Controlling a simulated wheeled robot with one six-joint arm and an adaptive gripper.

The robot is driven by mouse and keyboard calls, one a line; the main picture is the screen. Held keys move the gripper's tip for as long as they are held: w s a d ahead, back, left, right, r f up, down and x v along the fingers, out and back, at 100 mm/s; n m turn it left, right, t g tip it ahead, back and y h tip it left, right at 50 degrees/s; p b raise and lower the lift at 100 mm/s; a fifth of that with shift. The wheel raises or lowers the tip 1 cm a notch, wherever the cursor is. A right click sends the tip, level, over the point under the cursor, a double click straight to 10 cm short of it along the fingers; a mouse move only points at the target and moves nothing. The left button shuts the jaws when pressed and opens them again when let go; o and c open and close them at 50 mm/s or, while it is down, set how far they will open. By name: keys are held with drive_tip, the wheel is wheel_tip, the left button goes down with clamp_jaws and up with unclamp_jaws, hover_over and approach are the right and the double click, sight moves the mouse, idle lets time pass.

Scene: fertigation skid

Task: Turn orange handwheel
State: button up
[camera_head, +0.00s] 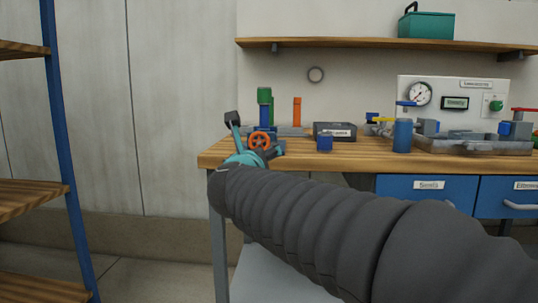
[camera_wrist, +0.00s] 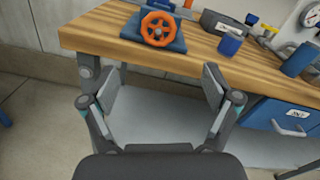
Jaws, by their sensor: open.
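The orange handwheel (camera_wrist: 158,29) stands on a blue-grey base (camera_wrist: 146,42) near the left end of the wooden bench, ahead of my gripper in the wrist view. In the head view the handwheel (camera_head: 259,141) shows just beyond my gripper (camera_head: 244,136), which partly covers its surroundings. My gripper (camera_wrist: 159,86) is open in the wrist view, its two fingers wide apart with nothing between them. The handwheel lies beyond the fingertips, apart from them.
A blue cylinder (camera_head: 402,136) and a gauge panel (camera_head: 452,95) are farther right. The bench edge (camera_wrist: 86,42) lies between my gripper and the handwheel. A shelf rack (camera_head: 66,190) stands at left.

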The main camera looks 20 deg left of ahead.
sight(259, 144)
drive_tip(key=shift+m, duration=0.4)
drive_tip(key=p+x, duration=0.1)
drive_tip(key=x, duration=1.3)
drive_tip(key=shift+s+a+f+p, duration=0.1)
drive_tip(key=shift+f+p, duration=0.05)
drive_tip(key=shift+p, duration=0.25)
